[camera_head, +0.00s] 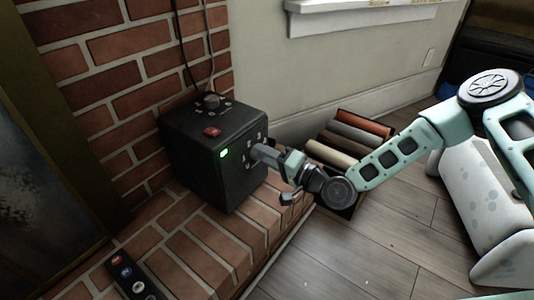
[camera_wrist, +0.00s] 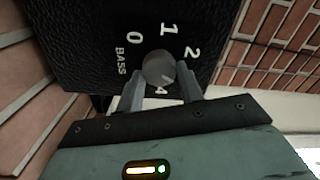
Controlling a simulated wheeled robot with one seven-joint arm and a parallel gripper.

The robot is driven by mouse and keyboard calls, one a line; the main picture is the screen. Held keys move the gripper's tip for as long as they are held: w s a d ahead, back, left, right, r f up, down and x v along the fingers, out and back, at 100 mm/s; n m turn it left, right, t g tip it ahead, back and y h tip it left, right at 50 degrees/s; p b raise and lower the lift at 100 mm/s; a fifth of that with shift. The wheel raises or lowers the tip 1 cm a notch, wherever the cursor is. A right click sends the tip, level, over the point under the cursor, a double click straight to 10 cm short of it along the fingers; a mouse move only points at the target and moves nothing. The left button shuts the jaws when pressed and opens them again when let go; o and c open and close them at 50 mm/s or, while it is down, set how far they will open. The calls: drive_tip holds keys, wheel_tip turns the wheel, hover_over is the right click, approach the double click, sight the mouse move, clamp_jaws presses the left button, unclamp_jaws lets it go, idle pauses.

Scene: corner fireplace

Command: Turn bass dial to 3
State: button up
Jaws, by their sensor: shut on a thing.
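A black speaker box (camera_head: 205,172) with a lit green light stands on the brick hearth. Its bass dial is a round grey knob (camera_wrist: 158,66) in the wrist view, beside the label BASS and the numbers 0, 1 and 2. A white mark shows at the knob's lower edge, between my fingers; I cannot clearly tell the dial's setting. My gripper (camera_wrist: 159,88) is shut on the bass dial, one finger on each side. In the head view my gripper (camera_head: 268,157) reaches the speaker's right-hand face from the right and hides the dial.
On the speaker's top are another knob (camera_head: 211,101) and a red button (camera_head: 212,132). Cables run up behind it along the brick wall (camera_head: 110,75). A dark remote (camera_head: 138,275) lies at the front left. A crate of rolls (camera_head: 345,208) stands on the floor near my arm.

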idle(0.4)
drive_tip(key=o, duration=1)
drive_tip(key=p+v, duration=0.5)
drive_tip(key=v, duration=1.2)
drive_tip(key=shift+s+d+p, duration=0.2)
drive_tip(key=shift+p, duration=0.15)
drive_tip(key=shift+f, duration=0.1)
